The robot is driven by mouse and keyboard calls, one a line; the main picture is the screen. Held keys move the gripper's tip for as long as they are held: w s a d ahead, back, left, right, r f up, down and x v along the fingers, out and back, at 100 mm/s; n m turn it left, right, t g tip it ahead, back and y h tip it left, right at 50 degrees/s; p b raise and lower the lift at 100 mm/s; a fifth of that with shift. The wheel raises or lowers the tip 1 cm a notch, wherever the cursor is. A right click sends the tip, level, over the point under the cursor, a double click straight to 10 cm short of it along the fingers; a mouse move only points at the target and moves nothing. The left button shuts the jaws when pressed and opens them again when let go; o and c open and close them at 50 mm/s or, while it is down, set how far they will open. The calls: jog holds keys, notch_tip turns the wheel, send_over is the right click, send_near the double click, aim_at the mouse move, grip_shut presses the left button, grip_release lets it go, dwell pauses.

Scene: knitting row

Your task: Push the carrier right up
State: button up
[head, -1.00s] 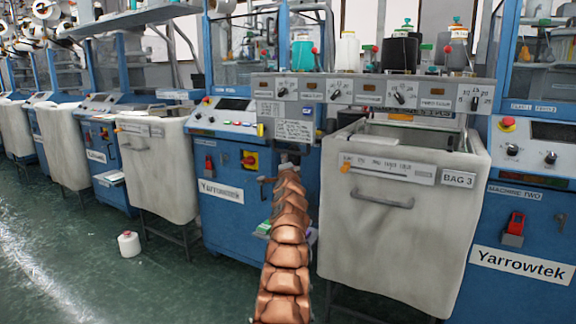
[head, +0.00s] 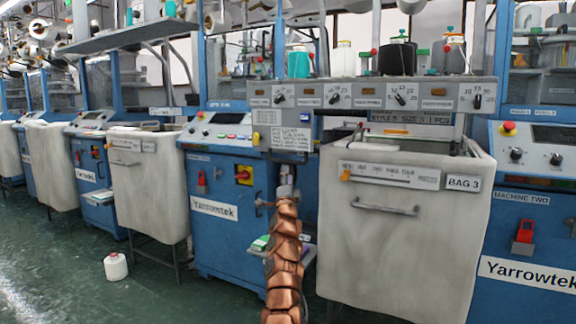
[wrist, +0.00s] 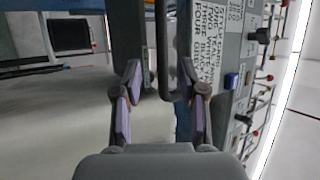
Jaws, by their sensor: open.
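No part is marked as the carrier, so I cannot tell for sure which it is. A grey panel with printed labels (head: 288,131) hangs from the long grey bar with dials (head: 372,93) above the bag bin. My gripper (head: 286,178) is just below this panel in the head view, at the end of my copper arm. In the wrist view my gripper (wrist: 162,76) is open, its two fingers apart. A dark bent handle (wrist: 166,92) shows between the fingers, and I see no grip on it. The panel's printed text (wrist: 208,40) is just right of the fingers.
A pale bin labelled BAG 3 (head: 400,245) with a bar handle stands right of my arm. A blue Yarrowtek machine (head: 222,235) stands to the left. A small shelf (head: 262,243) juts out beside my arm.

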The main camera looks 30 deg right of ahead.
aim_at(287, 161)
jog(key=p+x, duration=0.4)
jog(key=x, duration=0.3)
jog(key=shift+d+r+p, duration=0.1)
jog(key=shift+r+p, duration=0.15)
jog(key=shift+p, duration=0.1)
jog(key=shift+w, duration=0.1)
dwell(0.5)
jog(key=shift+f, duration=0.1)
dwell(0.3)
grip_shut()
dwell(0.5)
